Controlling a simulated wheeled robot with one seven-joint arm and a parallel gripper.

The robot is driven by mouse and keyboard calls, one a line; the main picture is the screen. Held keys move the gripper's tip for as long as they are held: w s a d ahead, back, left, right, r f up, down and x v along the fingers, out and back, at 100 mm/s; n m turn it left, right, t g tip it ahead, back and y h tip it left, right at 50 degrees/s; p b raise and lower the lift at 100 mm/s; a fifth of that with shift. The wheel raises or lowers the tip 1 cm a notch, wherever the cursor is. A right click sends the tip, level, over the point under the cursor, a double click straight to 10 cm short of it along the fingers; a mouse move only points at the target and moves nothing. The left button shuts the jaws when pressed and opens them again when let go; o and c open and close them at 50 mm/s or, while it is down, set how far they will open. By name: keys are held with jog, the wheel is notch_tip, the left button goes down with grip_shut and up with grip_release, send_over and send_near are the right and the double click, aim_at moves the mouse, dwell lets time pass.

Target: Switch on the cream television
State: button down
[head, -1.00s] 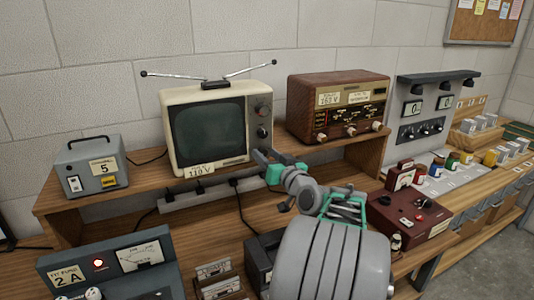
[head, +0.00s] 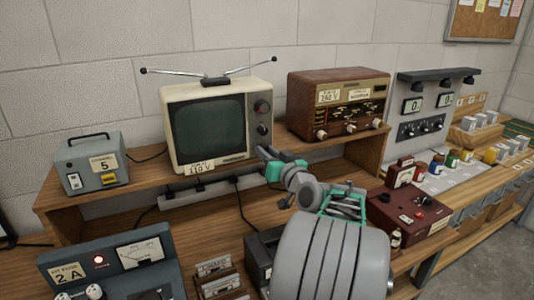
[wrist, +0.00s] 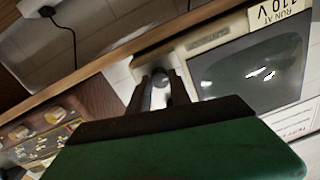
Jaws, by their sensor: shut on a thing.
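The cream television (head: 168,130) stands on the raised wooden shelf, with two antenna rods on top. Its screen (head: 209,128) is dark, and a label below reads "RUN AT 110 V". Two dark knobs (head: 262,106) show on its right-hand panel. My gripper (head: 265,152) is at the lower right of that panel. In the wrist view the television (wrist: 225,38) appears upside down, and my gripper's fingers (wrist: 160,84) are shut on a small round knob (wrist: 160,77) at its front. The fingers hide part of the knob; its setting cannot be read.
A brown radio (head: 337,87) stands close on the right, and a grey box (head: 80,178) labelled 5 on the left. A power strip (head: 205,196) with plugs runs beneath the shelf. A blue-grey meter unit (head: 70,260) with a lit red lamp sits below left.

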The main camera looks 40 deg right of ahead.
jog(key=shift+m, duration=0.3)
jog(key=shift+m+h+p, duration=0.3)
jog(key=shift+m+p, duration=0.75)
jog(key=shift+m, duration=6.15)
jog(key=shift+f, duration=0.1)
jog(key=c, duration=1.2)
grip_release()
